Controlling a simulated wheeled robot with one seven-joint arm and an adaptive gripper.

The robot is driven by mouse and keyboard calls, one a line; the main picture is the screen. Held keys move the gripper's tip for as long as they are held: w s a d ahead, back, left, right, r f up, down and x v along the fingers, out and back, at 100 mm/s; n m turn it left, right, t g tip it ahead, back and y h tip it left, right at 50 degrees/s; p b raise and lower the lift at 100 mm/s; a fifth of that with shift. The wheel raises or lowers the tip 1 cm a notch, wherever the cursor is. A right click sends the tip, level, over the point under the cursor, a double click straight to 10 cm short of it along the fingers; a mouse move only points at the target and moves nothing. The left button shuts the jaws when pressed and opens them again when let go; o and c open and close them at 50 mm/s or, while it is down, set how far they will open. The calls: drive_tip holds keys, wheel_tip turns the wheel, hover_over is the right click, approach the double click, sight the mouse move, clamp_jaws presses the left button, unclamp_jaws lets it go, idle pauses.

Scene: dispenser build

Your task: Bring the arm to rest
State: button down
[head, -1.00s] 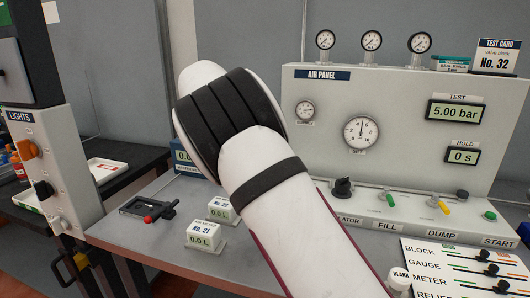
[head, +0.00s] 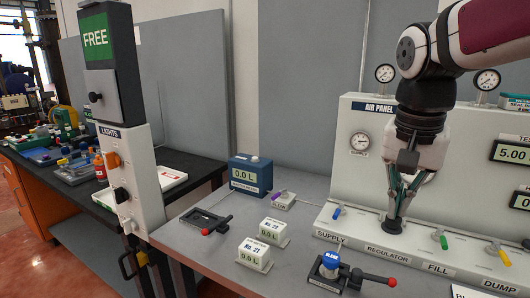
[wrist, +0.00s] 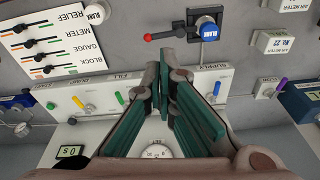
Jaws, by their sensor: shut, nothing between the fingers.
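My gripper (head: 394,222) points down in front of the air panel (head: 362,106), at the right of the head view. Its fingers are together with nothing between them. The fingertips look to be over the panel's lower ledge at the regulator label; I cannot tell whether they touch the knob there. In the wrist view the shut fingers (wrist: 166,62) lie between the fill and supply labels and hide the regulator part. My white arm enters from the upper right and bends at the wrist.
A blue-capped valve with a red-tipped lever (head: 333,267) stands on the bench in front of the panel. Two white meter blocks (head: 254,254) (head: 273,232) and a blue meter box (head: 250,175) stand left of it. The lights post (head: 132,180) rises at the bench's left end.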

drive_tip(key=s+a+f+n+t+p, duration=0.1)
drive_tip(key=s+n, duration=0.2)
drive_tip(key=s, duration=0.6)
drive_tip(key=s+a+f+n+t+p, duration=0.1)
drive_tip(key=s+n, duration=0.3)
drive_tip(key=s, duration=0.5)
drive_tip(key=shift+s+a+f+t+y, duration=0.3)
drive_tip(key=shift+a+f+y, duration=0.1)
drive_tip(key=shift+a+f, duration=0.3)
